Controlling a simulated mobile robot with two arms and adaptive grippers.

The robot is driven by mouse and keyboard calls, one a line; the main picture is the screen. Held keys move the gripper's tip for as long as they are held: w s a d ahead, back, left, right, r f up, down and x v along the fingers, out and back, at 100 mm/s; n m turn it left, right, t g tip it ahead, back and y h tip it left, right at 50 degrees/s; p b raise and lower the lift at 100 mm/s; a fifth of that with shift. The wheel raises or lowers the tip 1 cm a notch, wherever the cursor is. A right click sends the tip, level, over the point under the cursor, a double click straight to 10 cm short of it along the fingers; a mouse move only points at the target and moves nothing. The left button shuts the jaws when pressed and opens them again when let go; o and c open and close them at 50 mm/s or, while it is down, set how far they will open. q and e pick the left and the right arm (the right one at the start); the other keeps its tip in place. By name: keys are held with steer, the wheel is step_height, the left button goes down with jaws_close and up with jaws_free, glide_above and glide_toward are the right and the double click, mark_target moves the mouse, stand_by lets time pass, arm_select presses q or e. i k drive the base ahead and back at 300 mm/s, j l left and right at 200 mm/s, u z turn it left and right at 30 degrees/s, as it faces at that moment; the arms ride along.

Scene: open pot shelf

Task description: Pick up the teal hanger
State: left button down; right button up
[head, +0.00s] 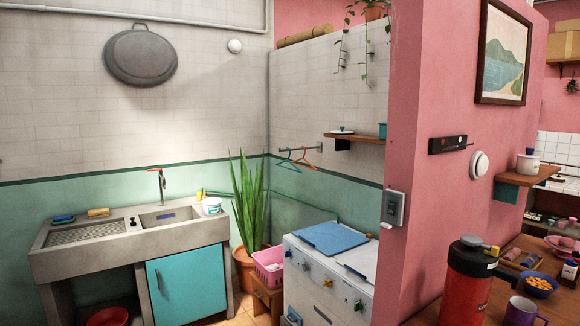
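The teal hanger (289,165) hangs from a short wall rail (301,149) on the tiled wall, in the corner behind the white stove. An orange hanger (305,162) hangs close on its right on the same rail, and the two look near each other or overlapping. Neither of my grippers shows in the head view.
A white stove (335,290) with a blue board (333,238) stands below the hangers. A tall potted plant (248,205) and a pink basket (268,267) are left of it. A pink wall (425,120) juts out on the right. A concrete sink (130,233) stands at left.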

mark_target(299, 172)
steer(key=i+j+z, duration=0.1)
steer(key=i+j, duration=0.15)
steer(key=i, duration=0.35)
steer(key=i+j+z, duration=0.1)
steer(key=i+j, duration=0.15)
steer(key=i, duration=0.35)
steer(key=i+j+z, duration=0.1)
steer(key=i+j, duration=0.25)
steer(key=i, duration=0.25)
steer(key=i+j+z, duration=0.15)
steer(key=i+j, duration=0.2)
steer(key=i, duration=0.2)
